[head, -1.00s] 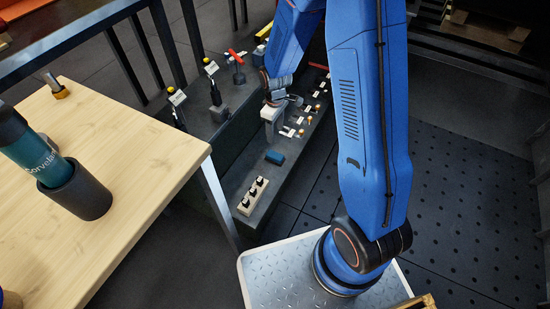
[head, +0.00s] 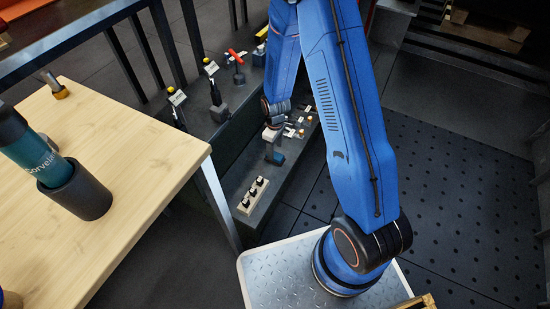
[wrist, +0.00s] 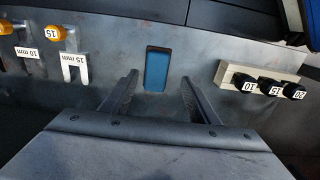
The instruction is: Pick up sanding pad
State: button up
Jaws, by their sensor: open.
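The sanding pad is a small blue block with a dark rim (wrist: 157,70), lying on the grey bench surface in the wrist view, ahead of and between my fingertips. In the head view the blue pad (head: 277,158) is partly covered by my gripper (head: 273,150). In the wrist view my gripper (wrist: 158,92) is open and empty, with one finger on each side and the pad just beyond the tips. I cannot tell how high the fingers are above the bench.
A pale block with several black numbered knobs (wrist: 262,82) stands right of the pad. Labelled pieces, including a 15 mm fork (wrist: 74,66), lie to the left. A wooden table (head: 110,170) with a bottle in a dark holder (head: 75,190) stands left in the head view.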

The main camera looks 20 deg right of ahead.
aim_at(275, 155)
jog(key=f, duration=0.3)
jog(key=shift+w+d+f, duration=0.1)
jog(key=shift+w+f, duration=0.2)
jog(key=shift+w, duration=0.05)
jog(key=shift+f, duration=0.8)
jog(key=shift+c, duration=0.6)
jog(key=c, duration=1.1)
